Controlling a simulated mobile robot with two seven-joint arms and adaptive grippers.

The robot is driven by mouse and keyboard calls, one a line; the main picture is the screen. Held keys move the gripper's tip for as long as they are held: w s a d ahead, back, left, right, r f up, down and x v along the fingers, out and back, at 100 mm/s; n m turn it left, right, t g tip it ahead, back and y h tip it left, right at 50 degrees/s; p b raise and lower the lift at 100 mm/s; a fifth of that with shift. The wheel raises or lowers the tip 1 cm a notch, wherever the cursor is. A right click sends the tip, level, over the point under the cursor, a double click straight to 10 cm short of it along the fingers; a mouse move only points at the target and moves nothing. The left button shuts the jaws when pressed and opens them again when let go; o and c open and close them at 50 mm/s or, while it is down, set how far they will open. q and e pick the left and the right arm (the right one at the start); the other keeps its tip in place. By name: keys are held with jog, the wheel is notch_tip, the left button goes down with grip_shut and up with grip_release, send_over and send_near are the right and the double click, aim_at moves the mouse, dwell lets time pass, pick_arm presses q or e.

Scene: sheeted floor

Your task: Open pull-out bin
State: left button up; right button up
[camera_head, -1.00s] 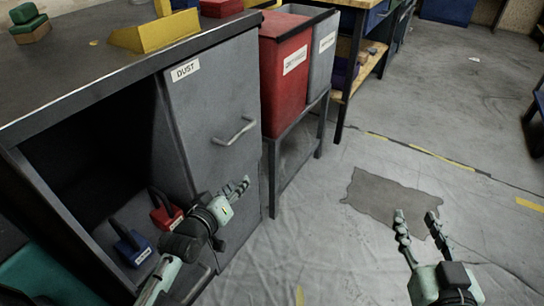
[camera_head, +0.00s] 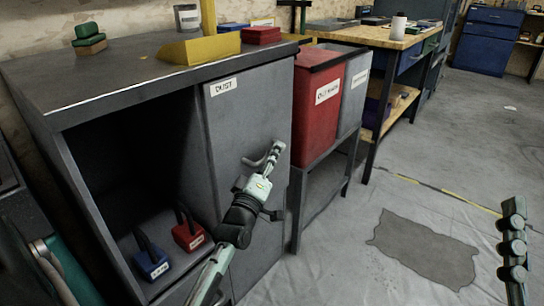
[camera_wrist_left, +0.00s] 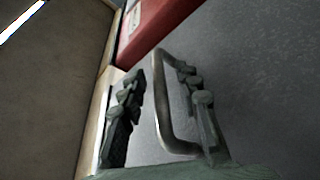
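The pull-out bin is a grey front panel (camera_head: 245,115) labelled DUST, at the right end of the dark workbench; it looks closed. Its metal bar handle (camera_head: 251,162) is partly hidden by my left gripper (camera_head: 274,154) in the head view. In the left wrist view, the handle (camera_wrist_left: 162,108) passes between the two fingers of my left gripper (camera_wrist_left: 158,75), closer to the right finger. The fingers are apart, with a gap to the left finger.
A red bin (camera_head: 318,105) and a grey bin stand on a metal frame right of the panel. An open shelf left of it holds a red block (camera_head: 190,236) and a blue block (camera_head: 151,263) with handles. The floor (camera_head: 335,265) before the panel is clear.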

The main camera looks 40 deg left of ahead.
pick_arm(q)
grip_shut()
jog(key=shift+d, duration=0.15)
dwell(0.4)
